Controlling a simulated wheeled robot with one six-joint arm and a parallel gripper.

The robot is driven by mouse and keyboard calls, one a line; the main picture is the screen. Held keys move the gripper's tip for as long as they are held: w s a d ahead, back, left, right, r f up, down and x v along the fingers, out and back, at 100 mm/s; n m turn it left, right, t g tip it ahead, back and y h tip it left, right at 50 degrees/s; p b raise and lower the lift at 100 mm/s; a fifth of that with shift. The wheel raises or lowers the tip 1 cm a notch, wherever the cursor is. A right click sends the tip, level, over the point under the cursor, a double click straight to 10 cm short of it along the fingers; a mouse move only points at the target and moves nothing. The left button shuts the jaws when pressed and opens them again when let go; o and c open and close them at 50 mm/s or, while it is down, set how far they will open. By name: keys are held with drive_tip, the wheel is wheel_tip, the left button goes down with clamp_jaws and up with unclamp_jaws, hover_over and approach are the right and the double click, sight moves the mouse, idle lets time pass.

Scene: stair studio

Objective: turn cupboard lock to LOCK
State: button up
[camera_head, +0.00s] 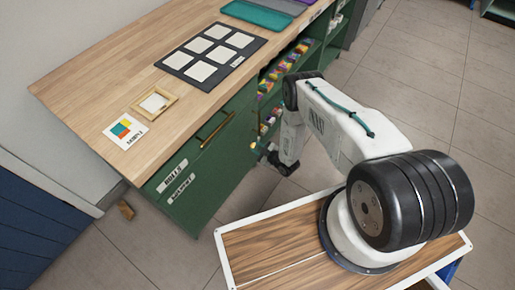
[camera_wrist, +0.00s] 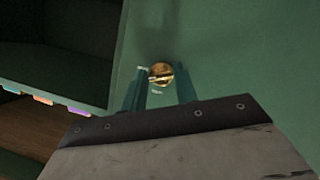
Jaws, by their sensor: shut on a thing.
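The cupboard lock is a round brass knob (camera_wrist: 160,72) on a green panel in the wrist view. My gripper (camera_wrist: 158,90) reaches up to it with teal fingers, one on each side, and is shut on the lock. The fingers hide part of the knob, and I cannot read any LOCK marking or the knob's turn angle.
A dark open compartment (camera_wrist: 55,50) lies left of the lock in the wrist view. The wooden counter (camera_head: 110,85) holds a dark mat with white squares (camera_head: 212,52), a small wooden frame (camera_head: 155,102) and a sample card (camera_head: 126,130). A brass handle (camera_head: 217,130) sticks out in front. Tiled floor is clear at right.

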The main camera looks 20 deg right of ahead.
drive_tip(key=n+t, duration=0.1)
drive_tip(key=n, duration=0.2)
drive_tip(key=n+t+h, duration=0.1)
drive_tip(key=n+t, duration=0.1)
drive_tip(key=n, duration=0.1)
drive_tip(key=n+t, duration=0.1)
drive_tip(key=n, duration=0.2)
drive_tip(key=shift+s+a+f+n+t+h, duration=0.2)
drive_tip(key=shift+n+t+h, duration=0.1)
drive_tip(key=shift+n+t, duration=0.1)
drive_tip(key=shift+w, duration=0.1)
idle(0.4)
drive_tip(key=o, duration=1)
drive_tip(key=shift+r, duration=0.1)
drive_tip(key=shift+c, duration=0.2)
